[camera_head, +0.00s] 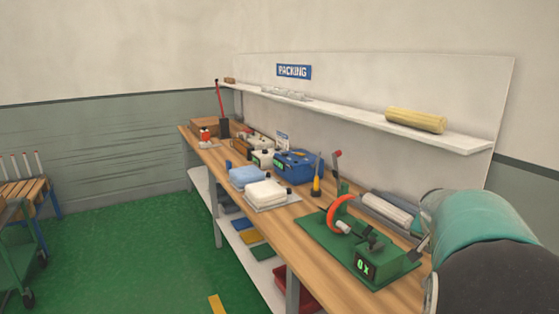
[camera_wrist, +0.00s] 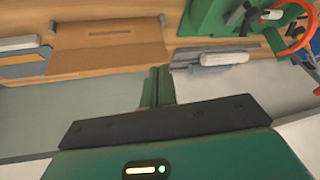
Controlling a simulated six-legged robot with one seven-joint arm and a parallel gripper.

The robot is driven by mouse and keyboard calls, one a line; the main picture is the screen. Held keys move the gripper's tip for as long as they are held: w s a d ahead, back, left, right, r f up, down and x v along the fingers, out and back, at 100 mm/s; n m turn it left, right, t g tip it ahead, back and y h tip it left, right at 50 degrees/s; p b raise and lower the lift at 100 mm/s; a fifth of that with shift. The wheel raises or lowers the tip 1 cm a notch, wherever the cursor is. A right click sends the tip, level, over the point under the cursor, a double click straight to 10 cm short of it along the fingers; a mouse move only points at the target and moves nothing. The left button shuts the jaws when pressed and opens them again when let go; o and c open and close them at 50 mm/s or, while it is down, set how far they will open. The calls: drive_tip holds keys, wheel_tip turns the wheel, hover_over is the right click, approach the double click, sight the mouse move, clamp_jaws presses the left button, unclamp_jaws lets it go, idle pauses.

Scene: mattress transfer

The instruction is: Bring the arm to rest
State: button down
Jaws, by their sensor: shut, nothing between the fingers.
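My gripper (camera_wrist: 157,88) shows in the wrist view as two narrow green fingers closed together, with nothing between them. Its dark bar and green body fill the bottom of that view. The fingers point toward the workbench and appear apart from everything on it. In the head view, my teal and dark arm (camera_head: 480,235) fills the lower right corner, beside the near end of the wooden workbench (camera_head: 325,245). My fingertips cannot be made out clearly there.
A shelf (camera_head: 355,115) with a yellow roll (camera_head: 416,120) runs above. Green floor (camera_head: 130,250) is clear.

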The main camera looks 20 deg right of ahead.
drive_tip(key=s+a+r+n+t+y, duration=0.1)
drive_tip(key=a+r+n+y, duration=0.15)
drive_tip(key=a, duration=1.05)
drive_tip(key=s+a+r+n+t+y, duration=0.1)
drive_tip(key=a+n, duration=0.3)
drive_tip(key=a, duration=1)
drive_tip(key=s+a+f+n+y, duration=0.1)
drive_tip(key=s+a+n, duration=0.2)
drive_tip(key=a, duration=0.4)
drive_tip(key=s+a+f+n+y, duration=0.1)
drive_tip(key=s+a+f+n, duration=0.1)
drive_tip(key=s+a, duration=0.4)
drive_tip(key=shift+s+a+n+y, duration=0.35)
drive_tip(key=shift+a+n, duration=0.3)
drive_tip(key=shift+a, duration=0.5)
drive_tip(key=shift+d, duration=0.15)
